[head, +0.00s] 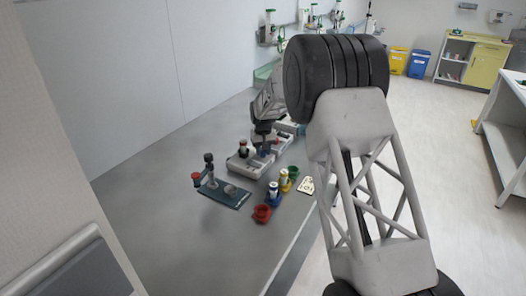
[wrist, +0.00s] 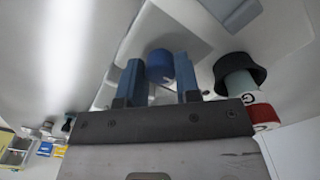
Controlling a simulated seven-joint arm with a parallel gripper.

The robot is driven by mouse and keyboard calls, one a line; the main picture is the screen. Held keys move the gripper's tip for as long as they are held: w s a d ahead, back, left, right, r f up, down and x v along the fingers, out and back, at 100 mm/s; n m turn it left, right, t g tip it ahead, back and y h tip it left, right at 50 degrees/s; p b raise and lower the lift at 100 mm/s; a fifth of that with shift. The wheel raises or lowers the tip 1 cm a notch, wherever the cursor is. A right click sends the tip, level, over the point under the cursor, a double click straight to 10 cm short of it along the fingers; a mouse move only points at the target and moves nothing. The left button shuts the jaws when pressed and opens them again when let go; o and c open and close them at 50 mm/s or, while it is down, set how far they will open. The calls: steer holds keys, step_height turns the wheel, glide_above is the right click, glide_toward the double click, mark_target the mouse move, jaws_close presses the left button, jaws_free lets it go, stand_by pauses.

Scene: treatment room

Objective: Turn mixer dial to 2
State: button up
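The mixer is probably the pale grey device (head: 245,168) on the bench in the head view; part of a pale body (wrist: 175,25) also shows in the wrist view. A round blue dial (wrist: 160,67) with a small white mark sits between the two blue fingers of my gripper (wrist: 158,62). The fingers stand apart, one on each side of the dial and close to it. I cannot tell whether they press on it. In the head view my gripper (head: 264,128) is low over the device, and the dial's setting cannot be read.
A dark cup-like thing and a red-banded white piece (wrist: 262,115) are right of the fingers. On the bench are a blue stand (head: 225,192), a red cup (head: 262,213), blue and yellow holders with vials, a green cup (head: 293,172) and a card (head: 307,185). The bench's front left is clear.

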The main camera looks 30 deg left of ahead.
steer(key=c, duration=0.4)
steer(key=shift+m, duration=0.4)
steer(key=m, duration=0.3)
steer(key=shift+m, duration=2.5)
steer(key=o, duration=1)
steer(key=shift+c, duration=0.2)
